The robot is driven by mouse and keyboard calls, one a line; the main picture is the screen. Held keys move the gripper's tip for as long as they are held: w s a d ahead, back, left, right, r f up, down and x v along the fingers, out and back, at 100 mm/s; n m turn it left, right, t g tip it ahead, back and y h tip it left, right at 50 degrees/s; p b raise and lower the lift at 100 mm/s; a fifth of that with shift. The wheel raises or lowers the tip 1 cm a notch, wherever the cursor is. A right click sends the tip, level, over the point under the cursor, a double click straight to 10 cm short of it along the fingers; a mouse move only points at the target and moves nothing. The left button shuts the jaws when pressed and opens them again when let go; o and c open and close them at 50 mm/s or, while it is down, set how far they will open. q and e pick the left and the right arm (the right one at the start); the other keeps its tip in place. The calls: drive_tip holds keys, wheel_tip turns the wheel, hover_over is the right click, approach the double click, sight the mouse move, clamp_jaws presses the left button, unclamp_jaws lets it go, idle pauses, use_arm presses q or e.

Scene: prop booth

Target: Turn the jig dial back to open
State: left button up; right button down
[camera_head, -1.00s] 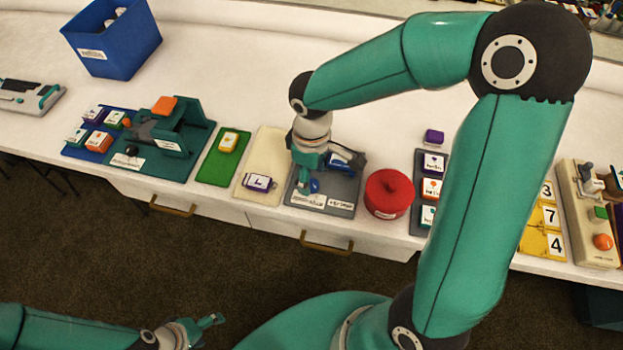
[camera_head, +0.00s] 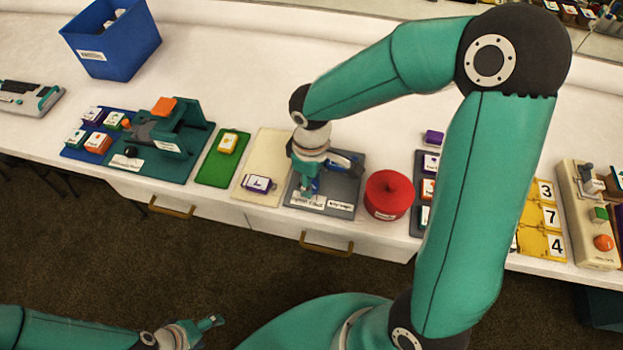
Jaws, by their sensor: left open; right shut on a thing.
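The jig is a grey plate (camera_head: 350,192) on the white counter, with a dark blue and black part (camera_head: 347,163) at its back right and two white labels along its front edge. The label text is too small to read surely. My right gripper (camera_head: 308,192) points down over the left half of the plate, shut on the jig dial (camera_head: 317,184). Only a bit of blue of the dial shows beside the fingers, so its setting cannot be told. My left gripper (camera_head: 213,325) is open and empty, low in front of the counter.
A red round pot (camera_head: 389,195) stands close right of the jig. A cream mat (camera_head: 268,150) with a purple-edged block (camera_head: 258,184) lies close left. Further left are a green mat (camera_head: 210,170) and a teal fixture (camera_head: 185,145). Bare counter lies behind.

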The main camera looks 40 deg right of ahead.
drive_tip(key=m+b, duration=0.3)
drive_tip(key=shift+f+m, duration=0.15)
drive_tip(key=shift+m, duration=0.15)
drive_tip(key=m+b, duration=0.3)
drive_tip(key=m, duration=0.2)
drive_tip(key=shift+w+d+m, duration=0.1)
drive_tip(key=shift+m, duration=0.2)
drive_tip(key=m+b, duration=0.2)
drive_tip(key=m, duration=0.3)
drive_tip(key=m+b, duration=0.1)
drive_tip(key=m, duration=0.1)
drive_tip(key=m+b, duration=0.1)
drive_tip(key=m, duration=0.2)
drive_tip(key=shift+r+m, duration=0.2)
drive_tip(key=shift+m, duration=0.1)
drive_tip(key=c, duration=0.8)
unclamp_jaws()
drive_tip(key=shift+r, duration=0.1)
